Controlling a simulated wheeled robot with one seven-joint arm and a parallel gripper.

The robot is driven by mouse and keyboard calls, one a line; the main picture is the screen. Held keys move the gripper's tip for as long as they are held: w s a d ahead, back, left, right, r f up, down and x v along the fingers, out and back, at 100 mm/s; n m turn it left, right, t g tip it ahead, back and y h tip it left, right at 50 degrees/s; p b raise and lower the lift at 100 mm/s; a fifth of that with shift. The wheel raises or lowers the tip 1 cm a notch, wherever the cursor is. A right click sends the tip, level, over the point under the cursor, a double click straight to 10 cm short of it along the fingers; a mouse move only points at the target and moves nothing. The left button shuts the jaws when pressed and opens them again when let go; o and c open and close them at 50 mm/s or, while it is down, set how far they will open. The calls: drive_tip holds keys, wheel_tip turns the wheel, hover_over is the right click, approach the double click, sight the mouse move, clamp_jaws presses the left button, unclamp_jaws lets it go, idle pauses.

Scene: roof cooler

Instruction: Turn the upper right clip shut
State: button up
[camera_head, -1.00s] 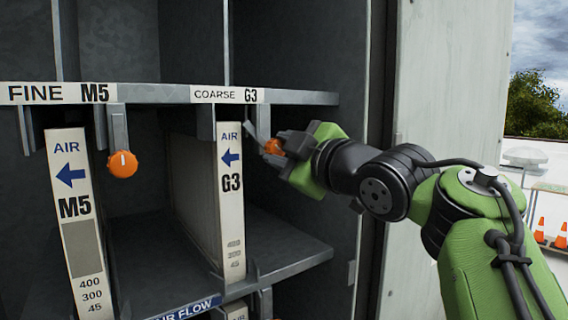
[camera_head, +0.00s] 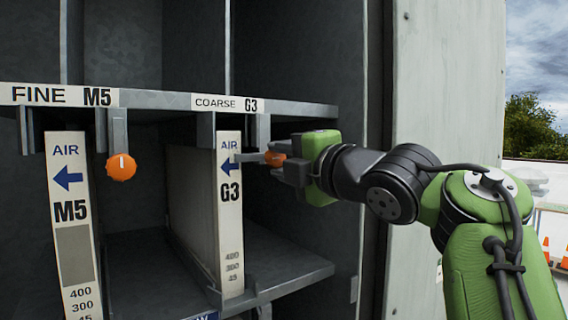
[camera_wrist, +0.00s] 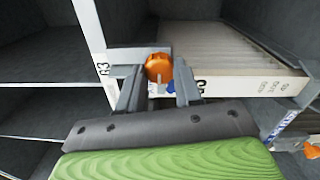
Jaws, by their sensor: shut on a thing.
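The upper right clip has an orange knob (camera_head: 275,159) and a grey metal tab (camera_head: 249,158). My gripper (camera_head: 281,166) is shut on this knob from the right. The tab's inner end and the knob's mount are partly hidden by my fingers in the head view.
The M5 filter (camera_head: 73,225) stands slightly tilted in the left slot. Another orange knob (camera_head: 121,166) hangs below the labelled rail (camera_head: 175,100). A lower shelf (camera_head: 285,272) juts out below my gripper. The cabinet's right side panel (camera_head: 445,90) is behind my arm.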

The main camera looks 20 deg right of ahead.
drive_tip(key=shift+f+n, duration=0.1)
drive_tip(key=shift+n, duration=0.3)
drive_tip(key=o, duration=1)
drive_tip(key=shift+o, duration=0.2)
drive_tip(key=p+v, duration=0.2)
drive_tip(key=v, duration=1.3)
drive_tip(key=shift+s+d, duration=0.15)
drive_tip(key=shift+s, duration=0.2)
drive_tip(key=shift+f, duration=0.1)
